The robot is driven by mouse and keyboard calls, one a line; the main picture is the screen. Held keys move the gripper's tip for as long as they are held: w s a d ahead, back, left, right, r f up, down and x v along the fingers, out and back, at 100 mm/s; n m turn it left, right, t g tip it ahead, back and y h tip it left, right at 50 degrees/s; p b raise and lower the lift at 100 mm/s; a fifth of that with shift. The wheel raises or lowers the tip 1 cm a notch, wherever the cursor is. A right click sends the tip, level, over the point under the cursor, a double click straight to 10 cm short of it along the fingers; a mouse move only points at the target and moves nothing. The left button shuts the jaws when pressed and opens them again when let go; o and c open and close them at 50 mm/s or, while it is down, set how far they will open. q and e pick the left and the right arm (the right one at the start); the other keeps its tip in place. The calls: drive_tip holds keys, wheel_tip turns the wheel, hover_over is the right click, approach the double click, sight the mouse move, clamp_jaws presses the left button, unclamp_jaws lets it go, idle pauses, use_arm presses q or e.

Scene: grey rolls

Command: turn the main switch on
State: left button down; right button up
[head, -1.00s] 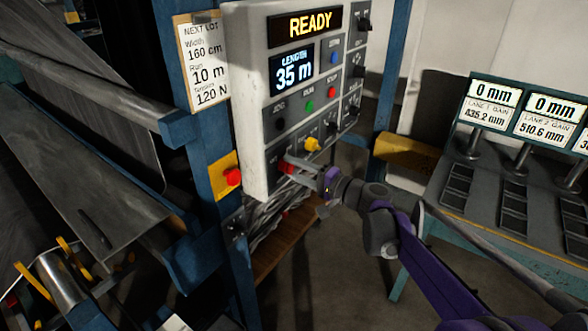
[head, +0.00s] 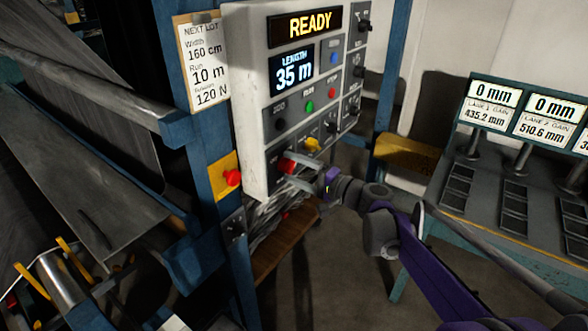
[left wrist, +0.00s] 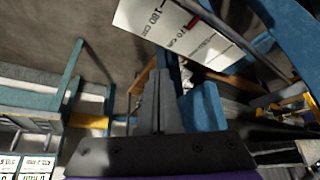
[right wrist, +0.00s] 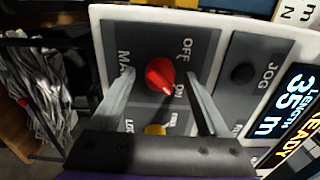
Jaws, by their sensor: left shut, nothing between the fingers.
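The main switch is a red rotary knob (right wrist: 160,75) with OFF and ON labels, low on the control panel. Its white pointer mark faces the ON label in the right wrist view. The red knob also shows in the head view (head: 286,164). My right gripper (right wrist: 158,62) is open, with one finger on each side of the knob and visible gaps between. It also shows in the head view (head: 298,172), in front of the panel's lower corner. My left gripper (left wrist: 161,72) is shut and empty in the left wrist view, away from the panel; the head view does not show it.
The panel (head: 252,100) reads READY and 35 m. A yellow knob (head: 312,145) sits beside the main switch. A red button on a yellow plate (head: 232,177) is left of the panel. A teal-framed console (head: 480,205) stands at right, with open floor between.

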use_arm(q)
drive_tip(key=shift+s+f+b, duration=0.35)
drive_tip(key=shift+f+b, duration=0.3)
drive_tip(key=shift+f, duration=0.25)
use_arm(e)
drive_tip(key=v, duration=1)
drive_tip(key=shift+s+d, duration=0.25)
drive_tip(key=shift+d, duration=0.05)
use_arm(q)
drive_tip(key=shift+w, duration=0.1)
use_arm(e)
drive_tip(key=s+a+f+n+g+h, duration=0.1)
drive_tip(key=s+f+n+g+h, duration=0.15)
drive_tip(key=s+f, duration=0.45)
drive_tip(key=s+a+f+n+g+h, duration=0.15)
drive_tip(key=s+f+h, duration=0.25)
drive_tip(key=s, duration=0.5)
drive_tip(key=s+d+f+n+g+h, duration=0.1)
drive_tip(key=s+d+f+n+h, duration=0.2)
drive_tip(key=s+d+f+h, duration=0.5)
drive_tip(key=s+d+f, duration=0.2)
drive_tip(key=s+f, duration=0.1)
drive_tip(key=s, duration=0.3)
drive_tip(key=shift+s+d, duration=0.4)
